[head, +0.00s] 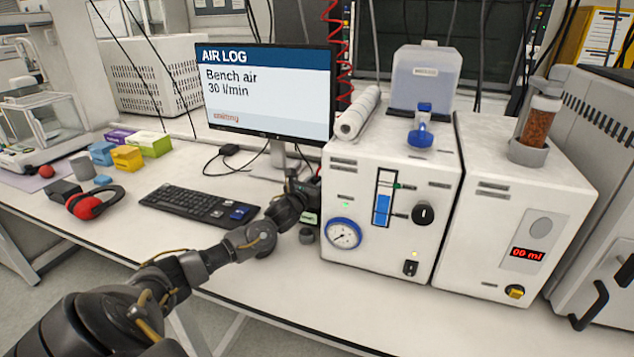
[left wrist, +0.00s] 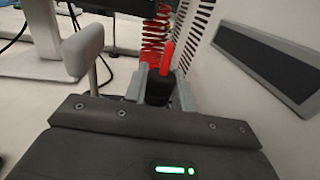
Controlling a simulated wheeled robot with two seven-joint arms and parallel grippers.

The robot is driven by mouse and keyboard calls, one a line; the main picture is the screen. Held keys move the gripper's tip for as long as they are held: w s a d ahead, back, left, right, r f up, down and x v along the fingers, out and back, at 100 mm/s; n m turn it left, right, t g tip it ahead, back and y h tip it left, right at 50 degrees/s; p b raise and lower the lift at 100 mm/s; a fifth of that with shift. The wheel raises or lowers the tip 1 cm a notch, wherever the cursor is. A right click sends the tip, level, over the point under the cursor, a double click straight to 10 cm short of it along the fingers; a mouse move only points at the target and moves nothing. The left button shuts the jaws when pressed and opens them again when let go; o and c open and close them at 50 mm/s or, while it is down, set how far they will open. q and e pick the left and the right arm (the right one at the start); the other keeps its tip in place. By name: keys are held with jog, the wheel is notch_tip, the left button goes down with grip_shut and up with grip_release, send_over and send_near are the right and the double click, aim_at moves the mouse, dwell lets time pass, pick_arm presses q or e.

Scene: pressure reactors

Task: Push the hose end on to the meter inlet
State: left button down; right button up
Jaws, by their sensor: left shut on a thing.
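My left gripper (head: 304,196) reaches in beside the left wall of the white cabinet (head: 345,185) with the dial gauge and blue flow tube. In the left wrist view, the grey fingers of this gripper (left wrist: 161,92) are shut around the black collar of the red hose end (left wrist: 167,58). The coiled red hose (head: 334,45) hangs behind the cabinet and also shows in the left wrist view (left wrist: 156,28). I cannot make out the meter inlet in either view. My right gripper is not in view.
A second white cabinet (head: 540,190) with a red display stands to the right. The monitor (head: 265,90) and keyboard (head: 198,205) are left of my gripper. A dark strip (left wrist: 268,60) runs along a pale wall in the left wrist view. The bench front is clear.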

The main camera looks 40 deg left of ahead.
pick_arm(q)
jog(key=shift+d+f, duration=0.15)
jog(key=shift+f, duration=0.35)
jog(key=c, duration=1.6)
grip_release()
jog(key=o, duration=0.5)
jog(key=shift+o, duration=0.2)
jog(key=shift+r, duration=0.15)
jog(key=o, duration=0.5)
jog(key=shift+r, duration=0.25)
jog(key=shift+r+p, duration=2.5)
jog(key=shift+r, duration=0.85)
